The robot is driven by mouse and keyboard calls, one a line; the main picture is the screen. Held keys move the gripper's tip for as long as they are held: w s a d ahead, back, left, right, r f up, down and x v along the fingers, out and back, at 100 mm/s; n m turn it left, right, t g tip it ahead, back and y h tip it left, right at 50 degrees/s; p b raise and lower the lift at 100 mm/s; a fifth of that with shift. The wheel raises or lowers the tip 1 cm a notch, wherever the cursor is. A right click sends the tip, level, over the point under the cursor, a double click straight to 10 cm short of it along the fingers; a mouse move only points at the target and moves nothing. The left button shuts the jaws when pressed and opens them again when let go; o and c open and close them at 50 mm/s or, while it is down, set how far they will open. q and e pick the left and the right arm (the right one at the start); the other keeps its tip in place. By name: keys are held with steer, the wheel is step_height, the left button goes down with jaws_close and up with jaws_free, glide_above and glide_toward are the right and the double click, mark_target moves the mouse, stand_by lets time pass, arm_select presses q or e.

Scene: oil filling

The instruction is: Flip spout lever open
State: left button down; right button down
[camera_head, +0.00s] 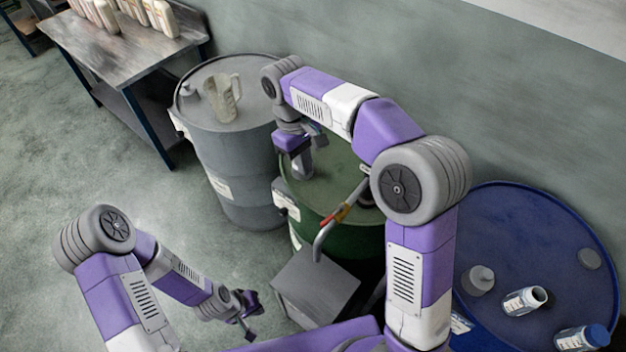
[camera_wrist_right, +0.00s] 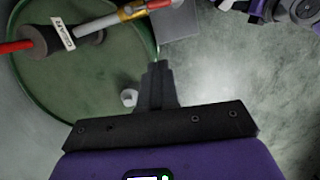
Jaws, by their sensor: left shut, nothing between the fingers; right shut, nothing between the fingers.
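The green drum (camera_head: 335,190) stands in the middle of the head view, with a hand pump on its lid. The pump's grey spout (camera_head: 322,238) bends down over the drum's front side, and a red and yellow lever part (camera_head: 338,214) sits on it. In the wrist view the spout with its red and yellow part (camera_wrist_right: 136,10) runs along the top. My right gripper (camera_head: 302,165) is shut and empty above the drum lid, left of the spout; its fingers (camera_wrist_right: 157,72) point toward the spout, apart from it. My left gripper (camera_head: 250,315) is shut and empty, low at left.
A grey box (camera_head: 315,285) stands below the spout. A grey drum (camera_head: 235,150) with a clear jug (camera_head: 224,98) is behind left. A blue drum (camera_head: 530,240) with several bottles is at right. A metal table (camera_head: 120,55) holds containers. Floor at left is free.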

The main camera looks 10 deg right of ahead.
steer(key=b, duration=0.2)
glide_toward(326, 219)
step_height(326, 219, down, 5)
steer(key=w+a, duration=0.2)
steer(key=w, duration=0.1)
arm_select(q)
steer(key=shift+s+f, duration=0.6)
steer(key=shift+f, duration=0.3)
arm_select(e)
steer(key=s+d+f, duration=0.2)
steer(key=s, duration=0.1)
steer(key=shift+d, duration=0.1)
steer(key=shift+s, duration=0.15)
steer(key=shift+s+d+f+n, duration=0.25)
steer(key=shift+s+n, duration=0.3)
steer(key=shift+n, duration=0.15)
arm_select(q)
steer(key=shift+f, duration=0.1)
